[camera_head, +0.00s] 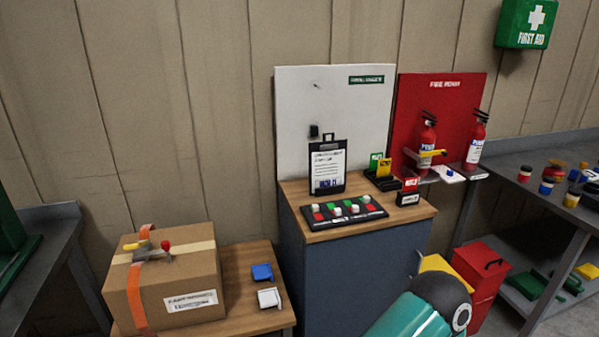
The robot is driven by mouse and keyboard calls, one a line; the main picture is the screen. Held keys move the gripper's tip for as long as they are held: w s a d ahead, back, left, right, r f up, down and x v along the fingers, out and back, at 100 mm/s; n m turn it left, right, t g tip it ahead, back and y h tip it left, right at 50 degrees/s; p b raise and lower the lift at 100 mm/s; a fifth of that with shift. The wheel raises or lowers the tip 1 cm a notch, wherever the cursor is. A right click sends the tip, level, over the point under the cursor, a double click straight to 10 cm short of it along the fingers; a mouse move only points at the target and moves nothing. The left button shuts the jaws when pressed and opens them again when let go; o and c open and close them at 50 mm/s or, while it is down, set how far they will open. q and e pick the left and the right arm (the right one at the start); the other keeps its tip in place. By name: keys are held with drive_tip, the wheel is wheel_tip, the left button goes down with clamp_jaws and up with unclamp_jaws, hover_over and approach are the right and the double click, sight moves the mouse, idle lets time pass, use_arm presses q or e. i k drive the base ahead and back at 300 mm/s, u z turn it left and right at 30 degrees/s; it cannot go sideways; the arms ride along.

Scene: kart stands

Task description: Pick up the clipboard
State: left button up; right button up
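The clipboard (314,172) is black with a white printed sheet and stands upright, leaning slightly back, on the wooden top of a blue-grey cabinet (335,275). A white board (300,110) stands behind it. A black panel (345,224) with several red, green and white buttons lies in front of it. Nothing holds the clipboard. A teal and black link of my own arm shows at the bottom edge, well below the cabinet top. Neither of my grippers is in view.
A taped cardboard box (190,270) stands at lower left. Small card holders (382,180) stand right of the clipboard. A red board (455,100) with fire extinguishers (425,143) is further right. A red toolbox (482,270) and a loaded shelf table are at the right.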

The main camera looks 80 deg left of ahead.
sight(327, 160)
drive_tip(key=u, duration=0.15)
drive_tip(key=k, duration=0.9)
drive_tip(key=u, duration=1)
drive_tip(key=i, duration=0.8)
